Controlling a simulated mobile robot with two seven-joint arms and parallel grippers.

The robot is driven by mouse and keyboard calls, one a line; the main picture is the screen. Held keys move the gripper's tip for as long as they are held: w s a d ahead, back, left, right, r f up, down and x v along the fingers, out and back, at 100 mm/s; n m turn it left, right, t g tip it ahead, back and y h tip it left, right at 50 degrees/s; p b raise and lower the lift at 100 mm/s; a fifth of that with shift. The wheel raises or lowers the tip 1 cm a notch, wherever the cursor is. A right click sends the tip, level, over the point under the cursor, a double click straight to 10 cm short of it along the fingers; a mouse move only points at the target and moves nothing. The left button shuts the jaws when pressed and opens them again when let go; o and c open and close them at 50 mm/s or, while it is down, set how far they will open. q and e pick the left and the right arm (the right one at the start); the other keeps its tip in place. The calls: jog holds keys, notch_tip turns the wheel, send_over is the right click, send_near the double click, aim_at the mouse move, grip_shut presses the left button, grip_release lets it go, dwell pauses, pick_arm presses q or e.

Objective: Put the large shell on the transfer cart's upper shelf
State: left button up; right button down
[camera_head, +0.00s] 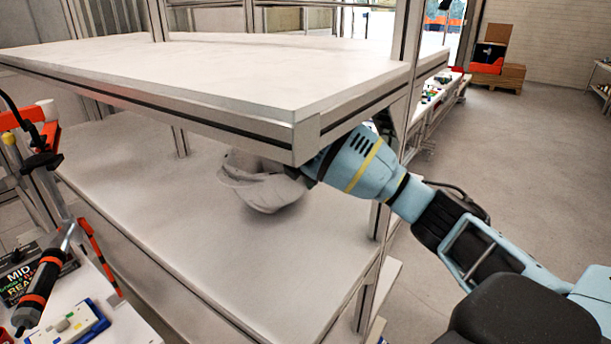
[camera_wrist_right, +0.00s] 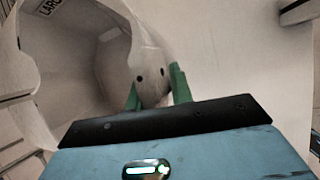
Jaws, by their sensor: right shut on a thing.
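The large shell (camera_head: 262,188) is a pale grey helmet shell. In the head view it is between the cart's top board (camera_head: 215,75) and the white shelf below (camera_head: 200,235), partly hidden by the top board's edge. My right gripper (camera_head: 310,174) reaches in under the top board's near right corner. In the right wrist view its green fingers (camera_wrist_right: 157,92) are shut on the shell's edge by small dark holes. The shell's hollow inside (camera_wrist_right: 85,55) shows a label starting "LARG". I cannot tell whether the shell touches the lower shelf. My left gripper is not in view.
A metal post (camera_head: 383,215) stands beside my right arm. The lower shelf is otherwise clear, and the top board is bare. At left, a bench holds a black and orange tool (camera_head: 40,285) and a blue-edged tray (camera_head: 75,325). Open floor (camera_head: 520,150) lies at right.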

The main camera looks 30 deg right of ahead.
jog(key=shift+s+a+r, duration=0.25)
jog(key=shift+s+a, duration=0.05)
jog(key=shift+s, duration=0.25)
jog(key=shift+f, duration=0.2)
jog(key=c, duration=1.2)
grip_release()
jog(key=shift+w+d+f, duration=0.1)
jog(key=shift+w, duration=0.05)
jog(key=shift+c, duration=0.2)
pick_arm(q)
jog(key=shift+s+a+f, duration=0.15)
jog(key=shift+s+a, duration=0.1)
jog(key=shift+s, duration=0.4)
pick_arm(e)
jog(key=shift+r, duration=0.2)
